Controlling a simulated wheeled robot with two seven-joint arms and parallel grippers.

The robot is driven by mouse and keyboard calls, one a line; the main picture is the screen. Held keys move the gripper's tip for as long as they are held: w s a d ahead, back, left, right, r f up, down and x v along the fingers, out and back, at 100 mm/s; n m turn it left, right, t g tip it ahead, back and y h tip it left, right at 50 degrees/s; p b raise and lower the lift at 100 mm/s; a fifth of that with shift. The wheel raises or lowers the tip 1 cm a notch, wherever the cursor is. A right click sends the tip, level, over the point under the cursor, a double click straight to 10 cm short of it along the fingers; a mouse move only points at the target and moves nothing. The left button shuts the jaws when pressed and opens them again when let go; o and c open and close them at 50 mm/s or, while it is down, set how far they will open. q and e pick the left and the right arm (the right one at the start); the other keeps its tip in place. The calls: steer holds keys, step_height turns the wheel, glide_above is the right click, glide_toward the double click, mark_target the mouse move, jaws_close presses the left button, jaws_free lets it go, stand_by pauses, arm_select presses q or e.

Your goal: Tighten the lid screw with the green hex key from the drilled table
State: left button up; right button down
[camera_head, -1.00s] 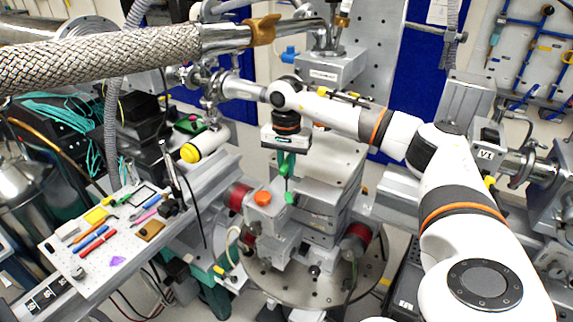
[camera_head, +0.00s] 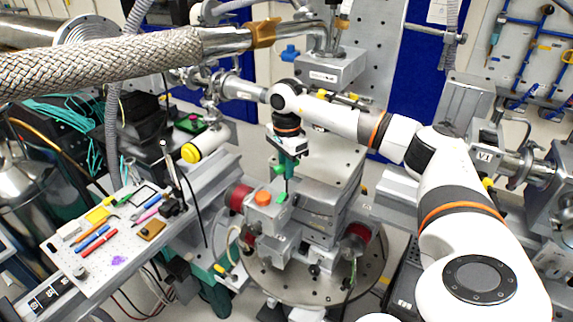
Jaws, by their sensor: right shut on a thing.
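My right gripper (camera_head: 287,152) hangs pointing down above the middle of the stage stack, shut on the green hex key (camera_head: 289,170). The key's thin shaft points down, its lower end at or just above a small green piece (camera_head: 281,197) on the grey block (camera_head: 266,213). I cannot tell whether the tip touches or sits in a screw; the lid screw itself is too small to make out. The drilled board (camera_head: 66,243) at the left holds several coloured tools. My left gripper is not in view.
An orange knob (camera_head: 263,198) stands on the block close left of the key. Red-ended cylinders (camera_head: 239,196) flank the stage, above a round drilled plate (camera_head: 300,287). A braided hose (camera_head: 100,62) crosses the upper left.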

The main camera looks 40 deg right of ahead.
steer(key=shift+m, duration=0.3)
steer(key=m, duration=0.4)
steer(key=shift+p, duration=0.3)
steer(key=shift+m, duration=1.2)
steer(key=shift+m+p, duration=0.3)
steer(key=shift+m, duration=0.5)
steer(key=shift+m, duration=1.1)
